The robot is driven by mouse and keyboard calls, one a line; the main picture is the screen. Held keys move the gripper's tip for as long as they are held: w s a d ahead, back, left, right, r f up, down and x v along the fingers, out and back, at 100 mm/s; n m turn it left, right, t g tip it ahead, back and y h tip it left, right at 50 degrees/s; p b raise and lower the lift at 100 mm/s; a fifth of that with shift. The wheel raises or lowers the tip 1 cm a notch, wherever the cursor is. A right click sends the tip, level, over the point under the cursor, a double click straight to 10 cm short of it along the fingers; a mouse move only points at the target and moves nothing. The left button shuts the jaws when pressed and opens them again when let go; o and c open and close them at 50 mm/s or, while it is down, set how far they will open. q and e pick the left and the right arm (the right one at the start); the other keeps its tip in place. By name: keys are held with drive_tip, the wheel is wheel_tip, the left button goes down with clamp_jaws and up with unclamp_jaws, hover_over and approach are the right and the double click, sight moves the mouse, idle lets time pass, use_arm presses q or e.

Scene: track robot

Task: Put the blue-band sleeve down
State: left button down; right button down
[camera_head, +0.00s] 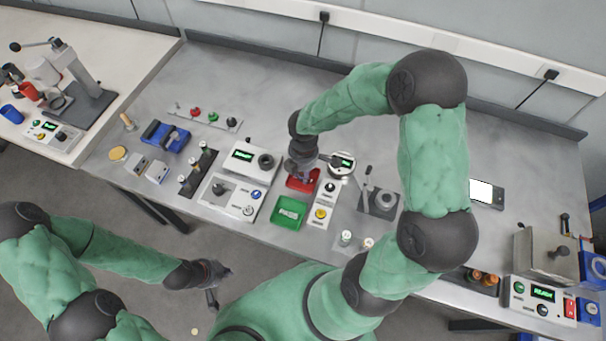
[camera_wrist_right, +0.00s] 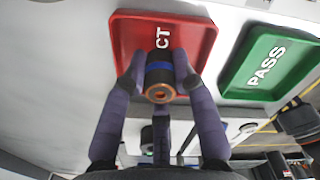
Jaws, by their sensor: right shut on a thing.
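The blue-band sleeve (camera_wrist_right: 160,78) is dark with a blue ring and a copper-coloured bore at its near end. My right gripper (camera_wrist_right: 158,75) is shut on it, with one finger on each side. In the wrist view the sleeve is in front of the red tray (camera_wrist_right: 123,38), covering part of its white lettering, which ends in "CT". I cannot tell whether it touches the tray floor. In the head view my right gripper (camera_head: 302,176) is over the red tray (camera_head: 297,186), and the sleeve cannot be made out. My left gripper (camera_head: 220,285) looks open and empty, off the table's front edge.
The green PASS tray (camera_head: 288,213) is beside the red tray. A round dial gauge (camera_head: 342,163), a button panel (camera_head: 322,207) and a white display unit (camera_head: 238,185) stand close around. A lever fixture (camera_head: 378,200) is to the right. Bare table lies behind.

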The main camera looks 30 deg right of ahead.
drive_tip(key=shift+f, duration=0.15)
drive_tip(key=shift+f, duration=0.1)
drive_tip(key=shift+f, duration=0.1)
drive_tip(key=c, duration=1)
unclamp_jaws()
wheel_tip(320, 180, up, 12)
drive_tip(key=p, duration=0.4)
drive_tip(key=shift+r, duration=0.2)
